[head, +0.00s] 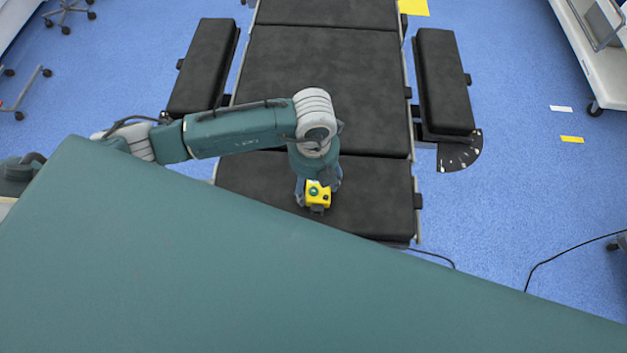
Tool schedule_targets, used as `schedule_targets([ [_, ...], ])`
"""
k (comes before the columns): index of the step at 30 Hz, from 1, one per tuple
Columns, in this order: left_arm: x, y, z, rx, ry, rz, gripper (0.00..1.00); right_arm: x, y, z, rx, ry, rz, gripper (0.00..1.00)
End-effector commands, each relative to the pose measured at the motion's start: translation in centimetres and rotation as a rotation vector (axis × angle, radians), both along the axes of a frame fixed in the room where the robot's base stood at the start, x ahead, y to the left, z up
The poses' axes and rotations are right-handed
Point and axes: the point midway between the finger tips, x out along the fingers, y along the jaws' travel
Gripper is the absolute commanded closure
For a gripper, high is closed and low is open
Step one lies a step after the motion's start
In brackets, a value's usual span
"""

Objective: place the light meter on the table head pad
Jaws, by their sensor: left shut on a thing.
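The light meter (319,193) is a small yellow box with a dark green round part on it. My left gripper (317,200) is shut on it, with fingers on both sides. They show in front of the black near end pad (376,205) of the operating table, which looks like the head pad. I cannot tell whether the meter touches the pad or is above it. Part of the pad is hidden by my arm and my teal body. My right gripper is not in view.
Black middle pads (345,75) of the table run away from me. Armrest pads stand at the left (203,68) and right (444,80). A cable (435,256) lies on the blue floor. A white cart (598,70) is at the far right. The near pad's right part is clear.

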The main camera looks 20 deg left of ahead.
Motion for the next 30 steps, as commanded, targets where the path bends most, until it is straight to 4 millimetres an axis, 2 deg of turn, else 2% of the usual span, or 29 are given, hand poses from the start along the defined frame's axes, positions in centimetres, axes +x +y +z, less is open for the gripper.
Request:
schedule_targets([
  [12,0.0,0.0,-0.8,0.0,-0.001,0.0,0.67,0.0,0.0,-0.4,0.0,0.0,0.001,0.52],
  [13,0.0,0.0,-0.6,0.0,0.0,0.0,0.29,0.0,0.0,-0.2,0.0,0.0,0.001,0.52],
  [15,0.0,0.0,-0.6,0.0,0.0,0.0,0.16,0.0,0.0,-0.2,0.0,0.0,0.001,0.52],
  [24,0.0,0.0,-0.5,0.0,0.0,0.0,0.16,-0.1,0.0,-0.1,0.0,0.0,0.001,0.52],
  [26,0.0,0.0,-0.1,0.0,0.0,0.0,0.16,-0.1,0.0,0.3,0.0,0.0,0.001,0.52],
  [30,0.1,0.0,1.4,-0.002,-0.004,-0.001,0.16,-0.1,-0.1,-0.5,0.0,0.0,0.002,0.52],
])
